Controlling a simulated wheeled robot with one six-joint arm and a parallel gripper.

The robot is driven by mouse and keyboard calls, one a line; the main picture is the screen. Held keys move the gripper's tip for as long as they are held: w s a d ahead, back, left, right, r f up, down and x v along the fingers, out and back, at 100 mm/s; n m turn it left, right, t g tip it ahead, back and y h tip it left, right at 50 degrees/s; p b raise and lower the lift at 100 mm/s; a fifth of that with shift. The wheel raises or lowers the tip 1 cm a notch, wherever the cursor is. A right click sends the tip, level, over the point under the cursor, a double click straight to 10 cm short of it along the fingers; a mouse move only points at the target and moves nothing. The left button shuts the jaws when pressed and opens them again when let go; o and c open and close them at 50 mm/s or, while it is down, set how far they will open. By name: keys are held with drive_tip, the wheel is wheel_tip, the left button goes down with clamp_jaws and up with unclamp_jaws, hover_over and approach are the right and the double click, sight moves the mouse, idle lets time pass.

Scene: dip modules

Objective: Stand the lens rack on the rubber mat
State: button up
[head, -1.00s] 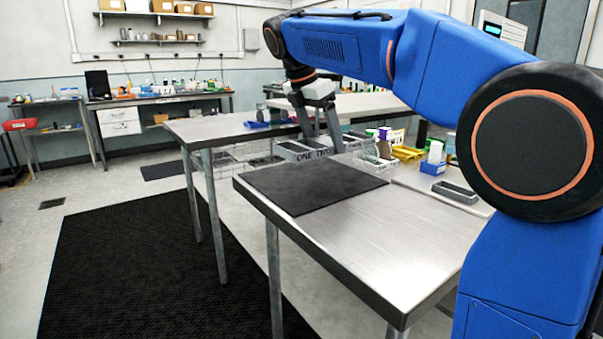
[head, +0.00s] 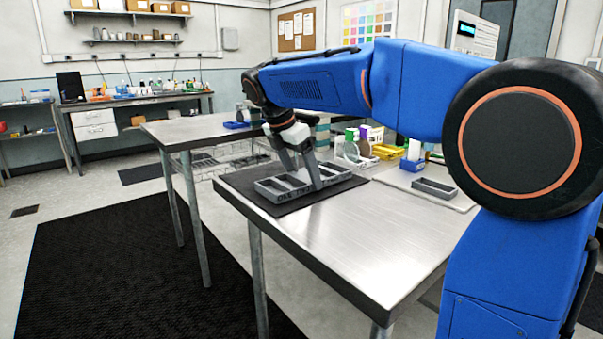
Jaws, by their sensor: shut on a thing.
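The lens rack (head: 262,188) is a long grey rack with open compartments and dark lettering on its front side. It is upright over the black rubber mat (head: 240,177) on the near metal table. It appears to rest on the mat or be just above it; I cannot tell which. My gripper (head: 301,181) points down, with its two grey fingers shut on the middle of the rack. The fingers and the rack hide part of the mat.
A small grey tray (head: 434,187) lies on a pale sheet at the right. Bottles (head: 351,146), a yellow rack (head: 387,152) and a blue box (head: 412,164) stand along the back. The table's front middle (head: 345,235) is clear.

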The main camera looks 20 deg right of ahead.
drive_tip(key=o, duration=1.3)
drive_tip(key=v, duration=1.2)
